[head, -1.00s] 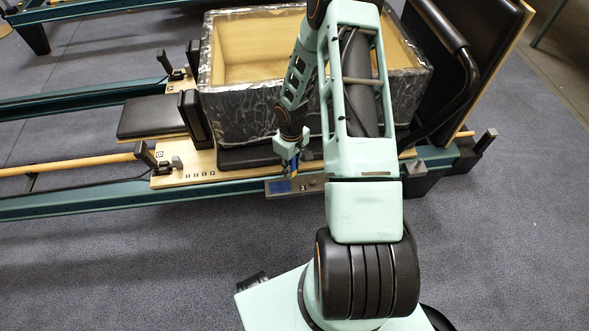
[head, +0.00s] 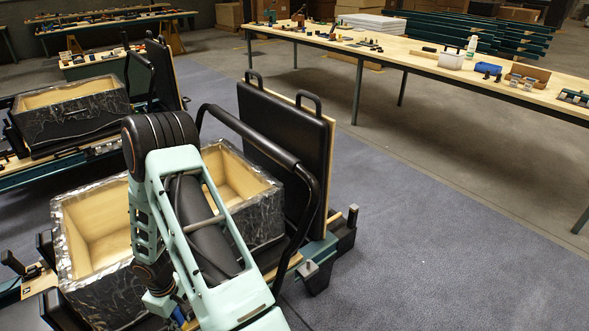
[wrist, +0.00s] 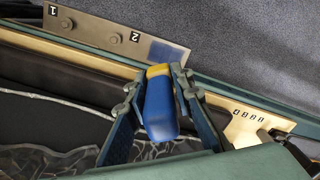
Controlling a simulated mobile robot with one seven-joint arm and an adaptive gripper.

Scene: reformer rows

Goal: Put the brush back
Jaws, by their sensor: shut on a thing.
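My gripper (head: 172,308) is low in the head view, in front of the open box on the near reformer. In the wrist view my gripper (wrist: 152,90) is shut on the brush (wrist: 160,108). The brush shows as a rounded blue body with a yellow end between the fingers; I see no bristles. In the head view only a speck of blue shows at the fingers.
An open wooden box (head: 85,240) with a dark marbled cover sits on the near reformer, beside an upright black padded board (head: 285,145). A numbered plate (wrist: 115,38) lies along the rail. A long table (head: 400,55) with bottle, tubs and tools stands behind. Grey floor is clear at right.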

